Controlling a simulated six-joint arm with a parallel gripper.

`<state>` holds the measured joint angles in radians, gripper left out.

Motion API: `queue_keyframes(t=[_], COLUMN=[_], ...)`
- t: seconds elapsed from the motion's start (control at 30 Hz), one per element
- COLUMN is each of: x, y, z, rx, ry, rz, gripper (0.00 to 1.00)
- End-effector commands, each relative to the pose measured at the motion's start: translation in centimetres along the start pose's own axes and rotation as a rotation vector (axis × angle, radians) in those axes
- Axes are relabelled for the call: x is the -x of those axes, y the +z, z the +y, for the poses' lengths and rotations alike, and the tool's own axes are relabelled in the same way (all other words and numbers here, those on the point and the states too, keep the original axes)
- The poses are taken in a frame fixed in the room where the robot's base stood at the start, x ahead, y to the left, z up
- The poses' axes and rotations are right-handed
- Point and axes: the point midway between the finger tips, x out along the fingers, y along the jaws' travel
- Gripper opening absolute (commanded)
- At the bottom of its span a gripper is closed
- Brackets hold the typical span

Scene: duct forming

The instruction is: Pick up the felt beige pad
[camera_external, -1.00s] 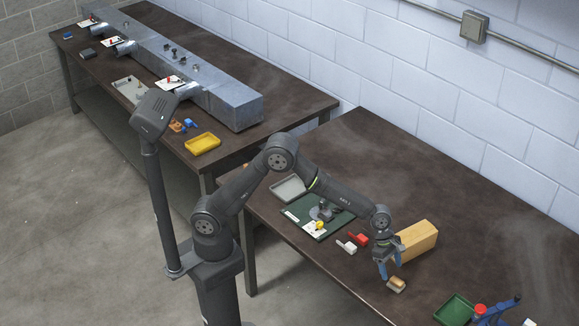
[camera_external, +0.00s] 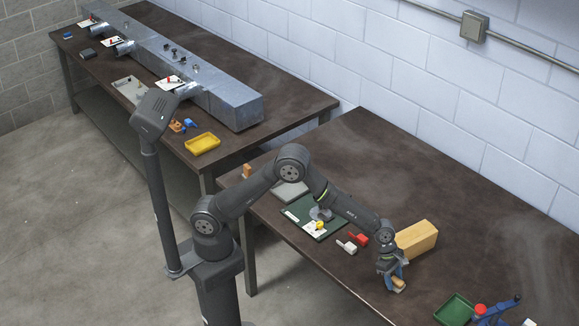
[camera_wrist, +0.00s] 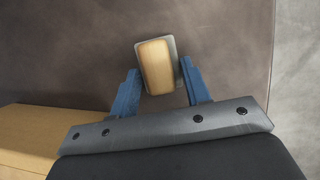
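The felt beige pad (camera_wrist: 156,66) is a small rounded block with a tan top and a grey rim below. It lies on the dark brown table and sits in the middle of the wrist view. In the external view the pad (camera_external: 398,284) is partly hidden by my gripper (camera_external: 392,279). In the wrist view the blue fingers of my gripper (camera_wrist: 160,66) are spread, one on each side of the pad. The right finger looks very close to the pad's edge; I cannot tell whether it touches.
A long wooden block (camera_external: 417,239) lies just behind my gripper. Red (camera_external: 358,238) and white (camera_external: 346,246) small items lie to the left, beside a green mat (camera_external: 300,213). A green tray (camera_external: 454,309) and a blue tool (camera_external: 497,312) stand at the lower right.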

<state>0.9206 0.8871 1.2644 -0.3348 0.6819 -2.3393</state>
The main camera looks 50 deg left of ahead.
Motion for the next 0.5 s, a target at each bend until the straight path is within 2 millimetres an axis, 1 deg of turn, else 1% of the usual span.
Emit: queue_keyframes(t=[0.03,0.1,0.13,0.37,0.5], x=[0.01,0.01,0.01,0.06,0.58], y=[-0.01,-0.01,-0.01,0.02,0.26], z=[0.0,0.0,0.0,0.0,0.02], rx=[0.0,0.0,0.0,0.0,-0.001], ry=[0.0,0.0,0.0,0.0,0.0], rz=[0.0,0.0,0.0,0.0,-0.001], gripper=[0.33,0.19,0.17,0.17,0.16])
